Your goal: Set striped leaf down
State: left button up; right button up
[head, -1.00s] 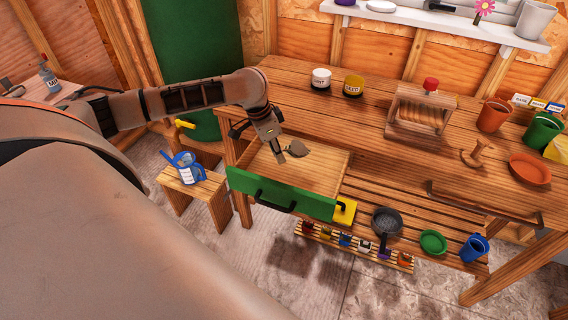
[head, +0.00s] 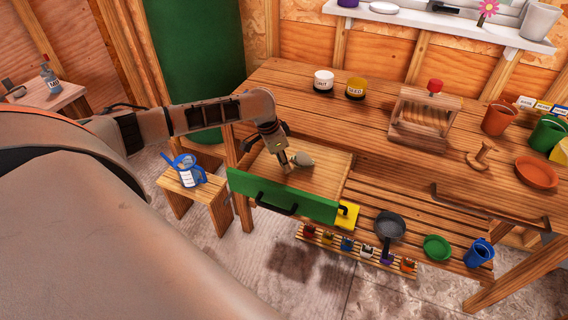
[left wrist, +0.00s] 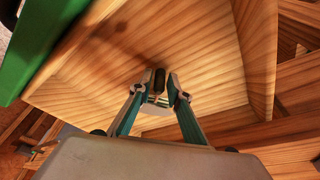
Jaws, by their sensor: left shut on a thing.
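My left gripper (head: 287,165) reaches over the open drawer with the green front (head: 262,192). It is shut on a small grey-green leaf (head: 303,159), which sticks out to the right of the fingertips, over the drawer's wooden inside. I cannot make out stripes at this size. I cannot tell whether the leaf touches the drawer floor. In the left wrist view the fingertips (left wrist: 160,88) close on a narrow dark and brown piece (left wrist: 159,78), with the drawer's wood around it. My right gripper is not in view.
The bench top carries a white tin (head: 323,81), a yellow tin (head: 356,87), a wooden rack (head: 424,112) and pots at the right. A stool (head: 195,200) with a blue jug (head: 186,170) stands left of the drawer. A pan (head: 390,226) sits on the lower shelf.

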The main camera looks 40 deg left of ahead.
pick_arm(q)
jog(key=o, duration=0.8)
jog(key=shift+f, duration=0.15)
jog(key=shift+r, duration=0.35)
jog(key=p+v, duration=0.2)
jog(key=v, duration=0.9)
jog(key=shift+r, duration=0.3)
